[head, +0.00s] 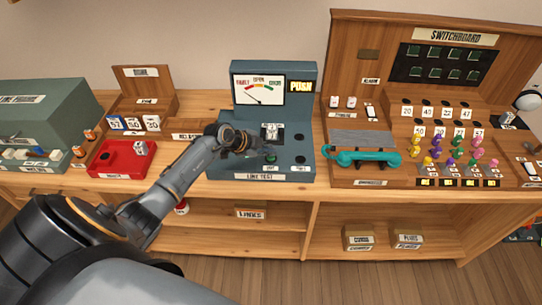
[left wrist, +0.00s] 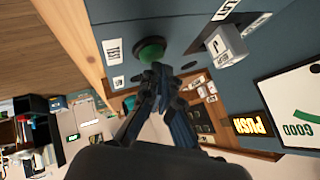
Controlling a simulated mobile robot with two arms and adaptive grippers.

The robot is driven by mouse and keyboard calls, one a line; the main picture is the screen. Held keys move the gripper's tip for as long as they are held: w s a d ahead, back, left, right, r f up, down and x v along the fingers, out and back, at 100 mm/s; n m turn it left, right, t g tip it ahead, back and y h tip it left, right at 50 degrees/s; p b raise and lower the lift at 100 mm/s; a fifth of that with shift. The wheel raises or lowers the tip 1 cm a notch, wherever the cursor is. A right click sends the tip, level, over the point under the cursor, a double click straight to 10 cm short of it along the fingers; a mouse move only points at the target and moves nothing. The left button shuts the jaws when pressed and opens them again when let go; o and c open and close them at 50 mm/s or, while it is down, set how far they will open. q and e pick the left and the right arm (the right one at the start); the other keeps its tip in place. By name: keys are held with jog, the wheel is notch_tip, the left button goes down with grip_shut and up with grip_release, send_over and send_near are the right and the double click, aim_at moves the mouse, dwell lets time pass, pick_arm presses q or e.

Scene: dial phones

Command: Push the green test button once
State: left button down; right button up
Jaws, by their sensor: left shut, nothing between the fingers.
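The green test button (head: 271,155) sits near the front edge of the dark blue-grey line test box (head: 300,165). In the left wrist view the green button (left wrist: 151,50) is a round dome in a dark ring, beside a "TEST" label. My left gripper (head: 262,150) is shut and empty, with its fingertips at the button. The wrist view shows the fingertips (left wrist: 158,72) overlapping the button's near edge; I cannot tell whether they touch it. A lit yellow "PUSH" sign (head: 300,86) is beside the meter (head: 258,90). My right gripper is not in view.
A teal handset (head: 362,156) lies right of the box, before the wooden switchboard (head: 440,60). A red tray (head: 122,158) is left. Shelves lie below the counter.

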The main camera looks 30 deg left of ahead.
aim_at(269, 157)
pick_arm(q)
jog(key=shift+f, duration=0.55)
dwell(0.4)
dwell(0.4)
jog(key=shift+r+p, duration=0.95)
jog(key=shift+p, duration=0.2)
notch_tip(269, 157, up, 5)
jog(key=p, duration=0.6)
dwell(0.3)
